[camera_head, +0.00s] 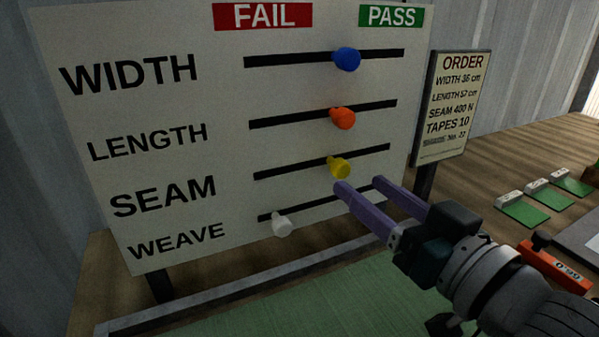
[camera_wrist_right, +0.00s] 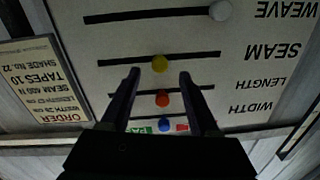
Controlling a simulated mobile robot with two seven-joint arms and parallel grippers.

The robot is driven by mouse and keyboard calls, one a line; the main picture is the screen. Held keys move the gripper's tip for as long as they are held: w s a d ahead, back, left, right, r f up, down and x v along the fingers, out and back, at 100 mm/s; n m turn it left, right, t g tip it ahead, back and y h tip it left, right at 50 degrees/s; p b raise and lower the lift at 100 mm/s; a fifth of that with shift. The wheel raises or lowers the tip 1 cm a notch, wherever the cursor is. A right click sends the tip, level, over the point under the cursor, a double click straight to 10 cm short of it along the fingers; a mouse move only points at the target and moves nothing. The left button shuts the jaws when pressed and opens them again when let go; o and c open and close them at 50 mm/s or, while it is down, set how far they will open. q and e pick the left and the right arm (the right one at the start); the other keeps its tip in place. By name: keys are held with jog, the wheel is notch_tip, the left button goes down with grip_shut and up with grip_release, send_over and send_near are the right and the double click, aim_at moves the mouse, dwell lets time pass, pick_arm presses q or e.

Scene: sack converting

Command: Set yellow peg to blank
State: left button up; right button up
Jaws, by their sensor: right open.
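The yellow peg (camera_head: 339,167) sits in the SEAM slot (camera_head: 290,168) of the white board, a little right of the slot's middle. It is below and between the red FAIL label (camera_head: 263,15) and the green PASS label (camera_head: 391,16). My right gripper (camera_head: 362,185) is open and empty, its purple fingertips just below and right of the yellow peg in the head view. In the upside-down wrist view the yellow peg (camera_wrist_right: 160,63) shows just past the gap between the fingertips (camera_wrist_right: 159,75). My left gripper is not in view.
A blue peg (camera_head: 347,59) and an orange peg (camera_head: 342,118) sit in the WIDTH and LENGTH slots above. A white peg (camera_head: 281,225) is near the WEAVE slot's left end. An ORDER sign (camera_head: 453,105) stands right of the board. Green swatches (camera_head: 524,214) lie on the table at right.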

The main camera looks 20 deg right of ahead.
jog(key=s, duration=0.5)
jog(key=shift+d, duration=0.25)
